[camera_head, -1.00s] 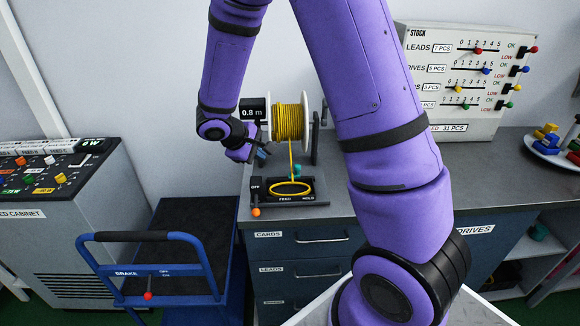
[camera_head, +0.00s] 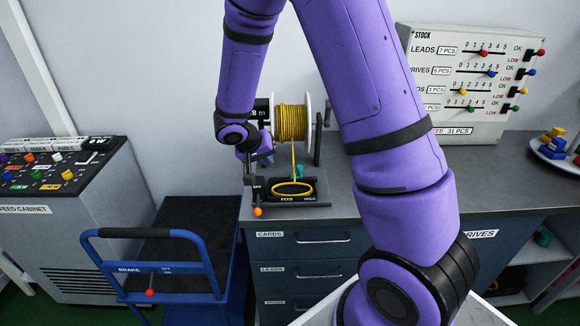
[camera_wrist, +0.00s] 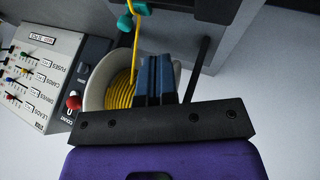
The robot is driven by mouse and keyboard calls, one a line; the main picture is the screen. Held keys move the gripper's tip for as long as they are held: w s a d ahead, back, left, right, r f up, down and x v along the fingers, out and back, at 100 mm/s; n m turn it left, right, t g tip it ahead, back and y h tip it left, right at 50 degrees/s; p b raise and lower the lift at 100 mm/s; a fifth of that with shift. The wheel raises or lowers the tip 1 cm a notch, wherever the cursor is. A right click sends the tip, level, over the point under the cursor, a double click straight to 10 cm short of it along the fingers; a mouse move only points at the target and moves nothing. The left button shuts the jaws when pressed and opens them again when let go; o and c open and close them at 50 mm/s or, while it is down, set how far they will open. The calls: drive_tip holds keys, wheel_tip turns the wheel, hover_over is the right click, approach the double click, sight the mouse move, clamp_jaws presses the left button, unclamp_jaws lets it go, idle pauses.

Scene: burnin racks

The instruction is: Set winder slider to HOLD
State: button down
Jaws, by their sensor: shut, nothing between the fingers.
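The winder (camera_head: 318,203) stands at the left end of the counter, with a spool of yellow wire (camera_head: 291,122) and a base marked OFF, FEED and HOLD. A yellow wire loop lies on the base. A teal piece (camera_head: 297,171) sits behind the loop; I cannot tell whether it is the slider's knob. An orange knob (camera_head: 258,211) is at the base's front left, below OFF. My gripper (camera_head: 266,158) is shut and empty, left of the spool and above the base's back left. In the wrist view its blue fingers (camera_wrist: 155,78) show before the spool (camera_wrist: 120,92) and teal pieces (camera_wrist: 125,23).
A stock panel (camera_head: 430,60) with several coloured sliders stands at the back right. A plate of coloured pieces (camera_head: 550,151) is at the far right. A blue trolley (camera_head: 160,233) and a cabinet (camera_head: 60,215) are on the left. The counter right of the winder is clear.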

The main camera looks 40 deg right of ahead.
approach(291, 179)
drive_tip(key=w+f, duration=0.1)
drive_tip(key=w+d, duration=0.1)
drive_tip(key=w+f, duration=0.1)
drive_tip(key=shift+w+d+f, duration=0.1)
drive_tip(key=shift+d+f, duration=0.2)
drive_tip(key=shift+s+d+f, duration=0.1)
drive_tip(key=shift+s+d, duration=0.15)
drive_tip(key=shift+d, duration=0.3)
drive_tip(key=shift+s+d, duration=0.2)
drive_tip(key=shift+d, duration=0.3)
drive_tip(key=shift+s+d+f, duration=0.1)
drive_tip(key=shift+s+d, duration=0.2)
drive_tip(key=shift+d, duration=0.5)
drive_tip(key=shift+s+d, duration=0.1)
